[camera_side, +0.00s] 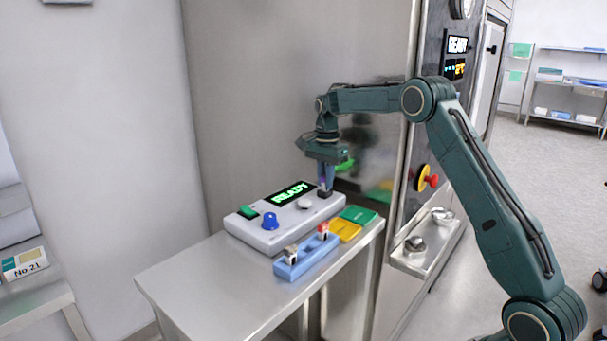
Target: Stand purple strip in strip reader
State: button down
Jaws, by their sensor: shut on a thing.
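The strip reader (270,238) is a pale grey box on the metal table, with a lit green READY display, a blue knob and a dark socket (325,194) at its far right end. My gripper (326,180) points down right over that socket. It is shut on the purple strip (322,184), of which only a small purple patch shows between the fingers. The strip looks upright. Its lower end is hidden, so I cannot tell whether it is inside the socket or just above it.
A blue rack (290,268) with a white-topped strip (291,252) and a red-topped strip (323,229) stands in front of the reader. Yellow (346,231) and green (359,214) trays lie to its right. A steel wall rises close behind. The table's left front is clear.

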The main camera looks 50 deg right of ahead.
jog(key=shift+f, duration=0.1)
dwell(0.6)
jog(key=c, duration=0.9)
grip_release()
jog(key=shift+c, duration=0.2)
jog(key=shift+r, duration=4)
